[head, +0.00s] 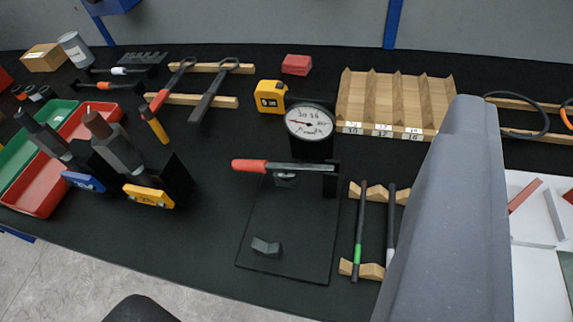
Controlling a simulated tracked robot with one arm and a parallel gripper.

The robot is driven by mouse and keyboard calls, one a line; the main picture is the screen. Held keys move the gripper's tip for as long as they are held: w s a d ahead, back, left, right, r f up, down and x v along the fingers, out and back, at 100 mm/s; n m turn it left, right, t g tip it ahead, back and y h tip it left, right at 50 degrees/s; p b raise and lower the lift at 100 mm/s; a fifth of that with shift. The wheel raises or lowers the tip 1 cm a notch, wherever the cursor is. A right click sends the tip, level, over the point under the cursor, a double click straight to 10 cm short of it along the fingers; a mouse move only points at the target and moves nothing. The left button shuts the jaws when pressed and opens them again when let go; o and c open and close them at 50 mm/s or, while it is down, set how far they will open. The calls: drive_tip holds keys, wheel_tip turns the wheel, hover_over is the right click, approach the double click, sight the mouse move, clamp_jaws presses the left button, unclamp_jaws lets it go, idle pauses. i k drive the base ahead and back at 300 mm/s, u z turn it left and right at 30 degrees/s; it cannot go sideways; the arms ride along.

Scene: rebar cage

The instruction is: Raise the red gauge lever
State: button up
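The gauge lever (300,168) has a red handle at its left end and a dark bar running right to a black upright block. It lies nearly level, with the handle pointing left. A round white dial gauge (310,122) with handwriting and a red needle stands just behind it. The lever and gauge stand on a black base plate (290,230), which has a small grey angled block (265,247) near its front. My gripper's fingers do not show, so I cannot see where they are relative to the lever.
A large grey part of my arm hides the bench right of centre. Wooden racks with rods (372,192) stand right of the plate, and a slotted wooden tray (390,102) behind. A yellow tape measure (270,96) lies behind left. Dark tools in holders (115,145) stand left.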

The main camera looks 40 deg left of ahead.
sight(285, 170)
drive_tip(key=z, duration=0.7)
drive_tip(key=k, duration=1)
drive_tip(key=u, duration=0.7)
drive_tip(key=i, duration=1)
drive_tip(key=z, duration=0.05)
